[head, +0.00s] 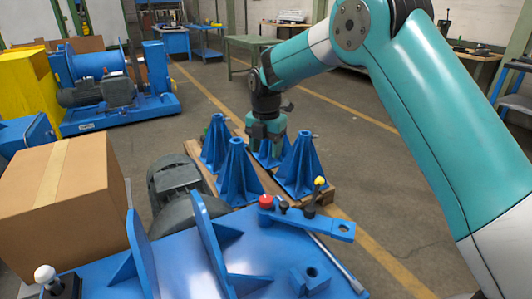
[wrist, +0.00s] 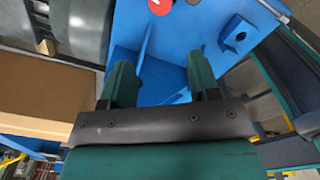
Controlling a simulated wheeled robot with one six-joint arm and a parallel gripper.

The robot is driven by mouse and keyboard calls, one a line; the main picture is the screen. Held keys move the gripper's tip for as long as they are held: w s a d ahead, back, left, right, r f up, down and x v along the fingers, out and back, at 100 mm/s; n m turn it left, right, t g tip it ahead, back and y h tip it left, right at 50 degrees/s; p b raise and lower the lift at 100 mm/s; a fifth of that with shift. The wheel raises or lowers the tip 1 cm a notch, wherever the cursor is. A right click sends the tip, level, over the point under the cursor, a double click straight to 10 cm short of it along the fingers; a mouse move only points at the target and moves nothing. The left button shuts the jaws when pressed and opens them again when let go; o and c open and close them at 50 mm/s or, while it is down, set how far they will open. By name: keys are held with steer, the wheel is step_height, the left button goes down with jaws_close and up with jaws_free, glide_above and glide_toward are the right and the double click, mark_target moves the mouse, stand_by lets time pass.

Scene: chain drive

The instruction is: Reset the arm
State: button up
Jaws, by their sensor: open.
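My gripper (wrist: 162,78) shows in the wrist view as two dark green fingers standing apart, with only blue metal seen between them. In the head view my teal arm reaches over from the right. Its end hangs down by the blue pyramid-shaped stands (head: 237,172), where the fingertips are hard to make out. The blue machine frame (head: 175,262) is in the foreground. A red knob (head: 266,202) sits on it and also shows at the top of the wrist view (wrist: 160,5).
A cardboard box (head: 60,200) stands at the left. A grey motor (head: 178,195) sits behind the blue frame. The stands rest on a wooden pallet (head: 318,195). A blue winch (head: 105,85) is farther back. Open floor lies right of the pallet.

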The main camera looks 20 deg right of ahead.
steer(key=s+a+r+m+y+p, duration=0.2)
steer(key=s+a+r+m+p, duration=0.15)
steer(key=s+r+m, duration=0.7)
steer(key=s+r+m+p, duration=0.1)
steer(key=s+r+m, duration=0.1)
steer(key=s, duration=0.6)
steer(key=s+r+m+y+p, duration=0.1)
steer(key=s+m, duration=0.3)
steer(key=s, duration=0.5)
steer(key=s+a+r+m+y+p, duration=0.1)
steer(key=s+r+m, duration=0.2)
steer(key=s, duration=0.6)
steer(key=shift+s+r, duration=0.15)
steer(key=shift+s, duration=0.1)
